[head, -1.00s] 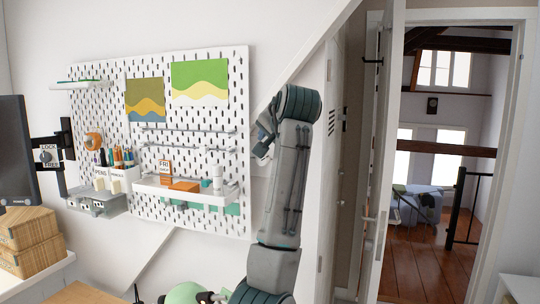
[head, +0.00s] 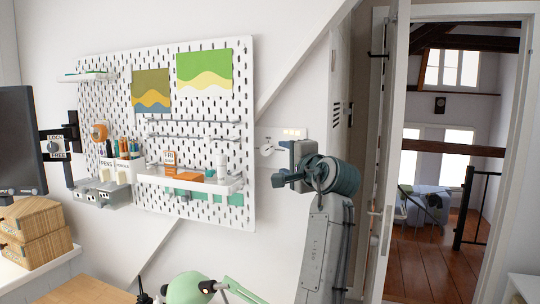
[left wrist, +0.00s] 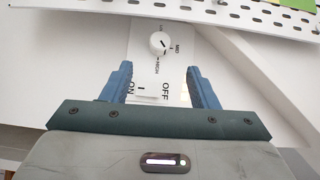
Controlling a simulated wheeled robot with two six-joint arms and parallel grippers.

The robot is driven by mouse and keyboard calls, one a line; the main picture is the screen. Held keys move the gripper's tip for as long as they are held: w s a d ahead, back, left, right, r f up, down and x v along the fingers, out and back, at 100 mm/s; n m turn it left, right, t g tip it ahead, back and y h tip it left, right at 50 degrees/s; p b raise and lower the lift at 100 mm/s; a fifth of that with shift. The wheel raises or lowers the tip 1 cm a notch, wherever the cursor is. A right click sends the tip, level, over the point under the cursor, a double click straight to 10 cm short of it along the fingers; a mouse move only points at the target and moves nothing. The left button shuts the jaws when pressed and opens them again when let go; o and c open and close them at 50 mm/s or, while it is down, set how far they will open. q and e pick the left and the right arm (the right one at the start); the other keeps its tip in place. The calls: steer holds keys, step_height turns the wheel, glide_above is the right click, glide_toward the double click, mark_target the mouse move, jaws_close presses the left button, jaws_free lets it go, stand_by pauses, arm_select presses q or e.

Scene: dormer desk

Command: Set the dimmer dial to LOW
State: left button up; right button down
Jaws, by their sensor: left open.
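The dimmer dial (head: 267,149) is a small white round knob on a pale wall plate right of the pegboard. I cannot tell surely which label the pointer is at. The same plate carries a rocker switch (left wrist: 150,88) marked ON and OFF. My left gripper (head: 279,181) is open and empty, a little below the dial in the head view. In the left wrist view its blue fingers (left wrist: 159,68) stand apart, with the plate visible between them.
The white pegboard (head: 215,116) with a shelf (head: 210,185) is left of the plate. A sloping beam edge rises to the right. A green lamp (head: 188,287) stands at the bottom. An open door (head: 392,150) is on the right.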

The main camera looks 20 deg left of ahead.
mark_target(266, 151)
arm_select(q)
steer(key=p+x, duration=0.6)
steer(key=x, duration=0.4)
steer(key=shift+w+a, duration=0.1)
steer(key=shift+a, duration=0.15)
steer(key=shift+w, duration=0.15)
